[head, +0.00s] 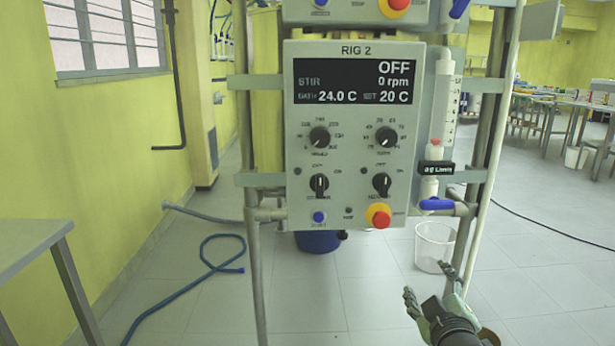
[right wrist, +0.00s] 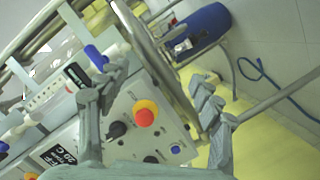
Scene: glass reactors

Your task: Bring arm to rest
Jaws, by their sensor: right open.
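My right gripper (head: 427,280) is at the lower right of the head view, in front of and below the RIG 2 control box (head: 350,205). Its two fingers are spread and nothing is between them. In the right wrist view the open fingers (right wrist: 157,82) frame part of the tilted-looking box, with its red and yellow stop button (right wrist: 145,112) seen beyond them. No contact with the rig shows. My left gripper is in neither view.
The rig's metal posts (head: 254,270) and blue-handled valve (head: 437,204) stand near my right arm. A blue hose (head: 190,292) lies at left, near a grey table (head: 30,238). The display reads OFF.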

